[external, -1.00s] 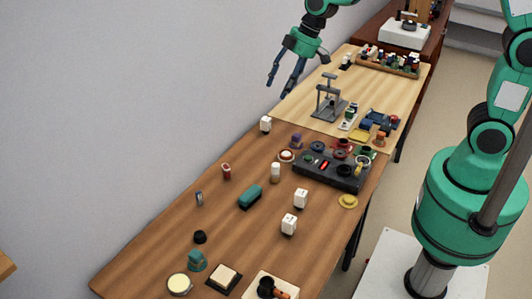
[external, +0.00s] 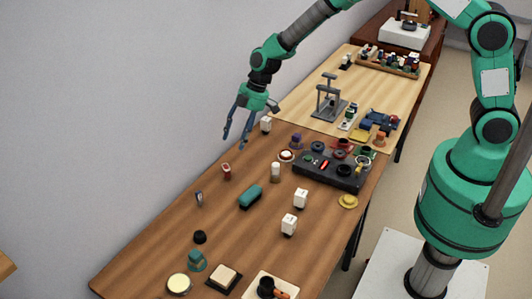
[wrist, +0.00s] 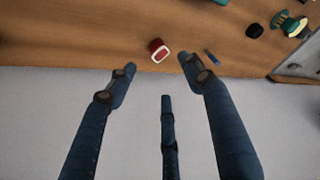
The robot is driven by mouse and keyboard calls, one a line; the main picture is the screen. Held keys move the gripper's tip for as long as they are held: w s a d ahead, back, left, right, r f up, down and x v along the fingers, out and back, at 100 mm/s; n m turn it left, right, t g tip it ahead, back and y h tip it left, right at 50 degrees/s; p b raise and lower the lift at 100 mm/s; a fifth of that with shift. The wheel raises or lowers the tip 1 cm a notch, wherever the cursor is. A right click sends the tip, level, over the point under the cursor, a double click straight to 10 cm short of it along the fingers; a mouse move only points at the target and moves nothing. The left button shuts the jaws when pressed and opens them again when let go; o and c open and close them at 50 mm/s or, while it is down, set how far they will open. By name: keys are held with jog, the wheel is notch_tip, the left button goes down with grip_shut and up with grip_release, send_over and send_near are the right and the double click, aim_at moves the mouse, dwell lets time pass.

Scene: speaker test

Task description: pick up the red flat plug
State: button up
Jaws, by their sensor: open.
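A small red block with a white-rimmed face (external: 227,170), which looks like the red flat plug, stands on the brown table near its wall-side edge. In the wrist view the red plug (wrist: 158,50) lies just beyond the fingertips, between the two outer fingers. My gripper (external: 235,143), with blue fingers, is spread open and empty. It hangs above the table's wall-side edge, a little beyond the plug in the external view. In the wrist view my gripper (wrist: 158,75) touches nothing.
A small blue-grey piece (external: 199,199) and a green block (external: 250,197) stand near the plug. A white cube (external: 265,124) is behind my gripper. A dark panel (external: 330,176) with several coloured parts is to the right. The wall (external: 120,110) runs close along the left.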

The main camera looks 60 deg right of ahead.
aim_at(227, 167)
jog(key=shift+f, duration=0.1)
jog(key=shift+b+x, duration=0.4)
jog(key=shift+x, duration=3.8)
jog(key=shift+a+f, duration=0.1)
jog(key=shift+a, duration=0.05)
jog(key=shift+b+x, duration=0.3)
jog(key=shift+x, duration=2.15)
jog(key=shift+w, duration=0.15)
jog(key=c, duration=0.9)
